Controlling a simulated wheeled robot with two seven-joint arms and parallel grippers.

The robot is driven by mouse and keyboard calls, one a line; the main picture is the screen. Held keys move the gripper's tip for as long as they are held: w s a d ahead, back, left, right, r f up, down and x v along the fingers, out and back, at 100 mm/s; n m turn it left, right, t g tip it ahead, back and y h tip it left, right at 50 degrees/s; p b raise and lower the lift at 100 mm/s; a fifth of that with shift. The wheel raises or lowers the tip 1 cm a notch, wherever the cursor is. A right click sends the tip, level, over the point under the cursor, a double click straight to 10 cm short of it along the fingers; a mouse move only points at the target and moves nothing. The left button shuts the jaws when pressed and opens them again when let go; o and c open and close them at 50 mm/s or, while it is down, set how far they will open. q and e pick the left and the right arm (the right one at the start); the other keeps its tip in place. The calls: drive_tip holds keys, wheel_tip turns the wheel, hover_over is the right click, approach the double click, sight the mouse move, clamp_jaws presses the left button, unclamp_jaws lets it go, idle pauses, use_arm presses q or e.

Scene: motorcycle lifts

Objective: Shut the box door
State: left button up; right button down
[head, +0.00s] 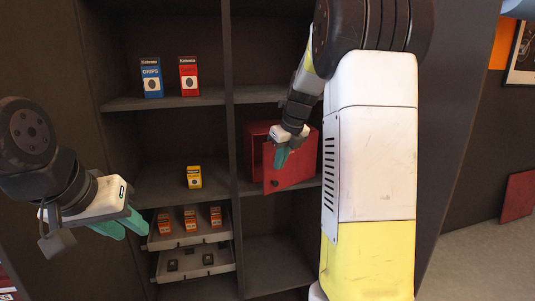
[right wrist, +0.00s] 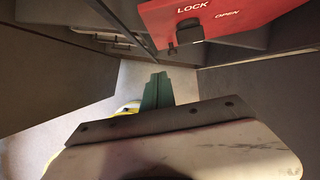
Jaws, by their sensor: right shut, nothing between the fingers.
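The red box (head: 256,142) sits on the middle shelf of the right column. Its red door (head: 297,170) stands partly open, turned outward, with a dark knob near its lower left. In the right wrist view the door (right wrist: 240,18) shows "LOCK" and "OPEN" lettering and a black knob. My right gripper (head: 281,157) is shut and empty in front of the box, overlapping the door's upper left in the head view; contact cannot be told. Its teal fingers (right wrist: 156,90) are together, below the door in the wrist view. My left gripper (head: 123,229) is at the lower left, away from the box.
A blue carton (head: 151,78) and a red carton (head: 189,77) stand on the upper left shelf. A yellow carton (head: 194,177) stands below. Two pulled-out drawers (head: 190,240) hold small items near my left gripper. A vertical divider (head: 231,130) separates the columns.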

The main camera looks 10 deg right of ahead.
sight(269, 167)
drive_tip(key=w+f, duration=0.1)
drive_tip(key=w+a+f, duration=0.1)
drive_tip(key=w, duration=0.1)
drive_tip(key=w+a+f, duration=0.1)
drive_tip(key=f, duration=0.1)
drive_tip(key=shift+w+f, duration=0.1)
drive_tip(key=shift+w, duration=0.1)
drive_tip(key=shift+w+a, duration=0.15)
drive_tip(key=shift+w, duration=0.3)
